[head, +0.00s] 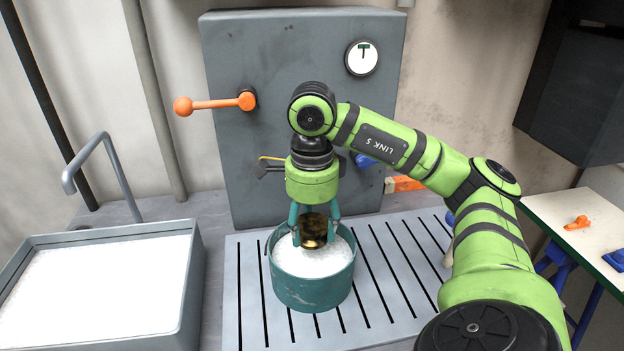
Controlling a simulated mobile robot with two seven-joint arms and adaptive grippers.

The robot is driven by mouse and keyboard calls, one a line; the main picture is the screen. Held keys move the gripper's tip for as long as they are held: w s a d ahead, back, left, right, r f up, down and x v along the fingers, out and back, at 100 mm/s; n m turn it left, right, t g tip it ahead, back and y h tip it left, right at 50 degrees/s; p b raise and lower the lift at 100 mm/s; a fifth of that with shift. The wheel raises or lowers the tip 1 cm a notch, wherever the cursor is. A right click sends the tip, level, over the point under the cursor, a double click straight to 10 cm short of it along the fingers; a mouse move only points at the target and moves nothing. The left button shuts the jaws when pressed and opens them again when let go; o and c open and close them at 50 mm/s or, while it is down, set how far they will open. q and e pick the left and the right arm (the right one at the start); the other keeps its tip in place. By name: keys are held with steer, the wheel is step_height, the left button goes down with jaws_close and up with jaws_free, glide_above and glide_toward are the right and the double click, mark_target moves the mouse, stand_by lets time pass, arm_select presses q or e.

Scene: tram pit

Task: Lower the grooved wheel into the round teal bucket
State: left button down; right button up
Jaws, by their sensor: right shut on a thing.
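The round teal bucket (312,291) stands on a slotted grey grate and is filled with white foam or suds. My right gripper (314,240) points down over the bucket, shut on the grooved wheel (313,229), which looks dark and brassy. The wheel is at the level of the bucket's rim, over the rear half of the opening. Its lower edge is close to the white surface; I cannot tell whether it touches. The gripper's fingers partly cover the wheel's sides. My left gripper is not in view.
A grey basin (190,300) with white contents and a bent pipe (100,150) stands at the left. Behind the bucket rises a grey panel (290,55) with an orange lever (215,104) and a round dial (361,58). The slotted grate (400,265) is bare right of the bucket.

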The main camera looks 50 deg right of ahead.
steer(key=b, duration=0.5)
glide_above(312, 277)
steer(key=shift+w+d+f, duration=0.1)
steer(key=shift+f, duration=2.9)
steer(key=shift+f+b, duration=2.05)
steer(key=shift+f, duration=0.45)
steer(key=o, duration=1.5)
steer(key=shift+r, duration=6)
